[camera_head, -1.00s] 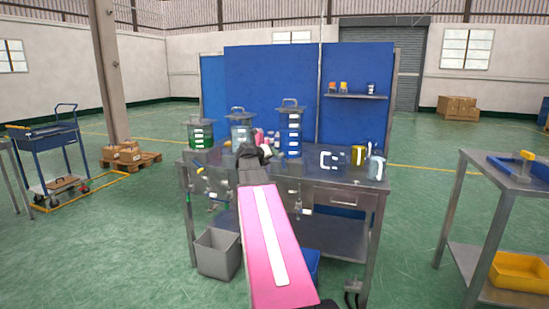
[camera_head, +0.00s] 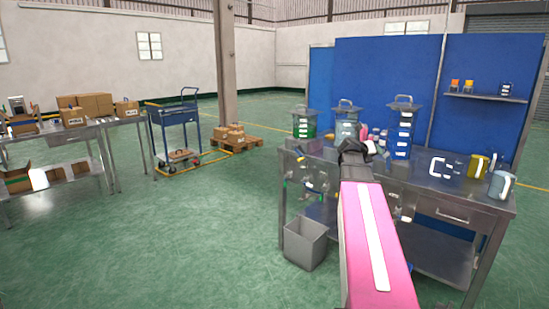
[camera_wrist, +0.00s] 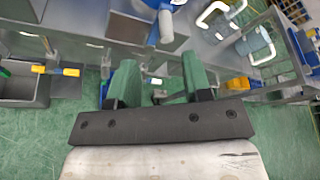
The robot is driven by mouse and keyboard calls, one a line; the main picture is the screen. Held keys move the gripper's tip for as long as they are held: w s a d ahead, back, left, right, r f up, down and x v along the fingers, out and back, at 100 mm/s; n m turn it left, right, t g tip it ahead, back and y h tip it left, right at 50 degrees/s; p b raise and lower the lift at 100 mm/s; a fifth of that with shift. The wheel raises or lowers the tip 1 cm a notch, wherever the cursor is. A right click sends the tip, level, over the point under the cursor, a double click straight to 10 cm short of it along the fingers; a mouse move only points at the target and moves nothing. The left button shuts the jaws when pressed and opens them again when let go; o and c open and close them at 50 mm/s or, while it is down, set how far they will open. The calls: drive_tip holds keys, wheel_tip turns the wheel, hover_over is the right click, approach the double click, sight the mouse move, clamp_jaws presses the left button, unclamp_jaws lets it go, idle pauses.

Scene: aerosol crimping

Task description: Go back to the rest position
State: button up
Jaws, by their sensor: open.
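My gripper (camera_wrist: 157,85) shows in the wrist view with its two green fingers apart and nothing between them. Behind the fingers I see green floor and the metal workbench. In the head view my pink arm reaches forward to the front edge of the steel workbench (camera_head: 440,257). There the dark wrist end (camera_head: 356,152) covers part of the bench top, and the fingers cannot be made out.
Lidded containers, one green (camera_head: 304,122) and one blue (camera_head: 402,130), stand at the bench's back. Jugs (camera_head: 502,184) stand at its right. A grey bin (camera_head: 305,243) is on the floor. A blue trolley (camera_head: 176,130) and a box table (camera_head: 60,135) are left, with open floor between.

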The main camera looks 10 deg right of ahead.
drive_tip(key=w+a+f+n+t+y, duration=0.3)
drive_tip(key=a+n+t, duration=0.2)
drive_tip(key=a+n, duration=0.4)
drive_tip(key=w+a+f+n+t+y, duration=0.3)
drive_tip(key=a+n+t+y, duration=0.15)
drive_tip(key=a+n, duration=0.45)
drive_tip(key=s+a+f+n+g+y, duration=0.2)
drive_tip(key=a+f+n+y, duration=0.5)
drive_tip(key=a+f+n, duration=0.4)
drive_tip(key=s+a+f+n+g+y, duration=0.2)
drive_tip(key=s+a+f+n+g, duration=0.4)
drive_tip(key=s+a+f, duration=0.4)
drive_tip(key=s+d+f+n+g+h, duration=0.2)
drive_tip(key=s+f+n+g, duration=0.3)
drive_tip(key=s, duration=0.9)
wheel_tip(320, 180, down, 6)
drive_tip(key=g+h, duration=0.1)
drive_tip(key=g, duration=0.2)
drive_tip(key=shift+d+r+n, duration=0.15)
drive_tip(key=shift+d+n, duration=0.05)
drive_tip(key=shift+n, duration=0.1)
drive_tip(key=shift+h, duration=0.25)
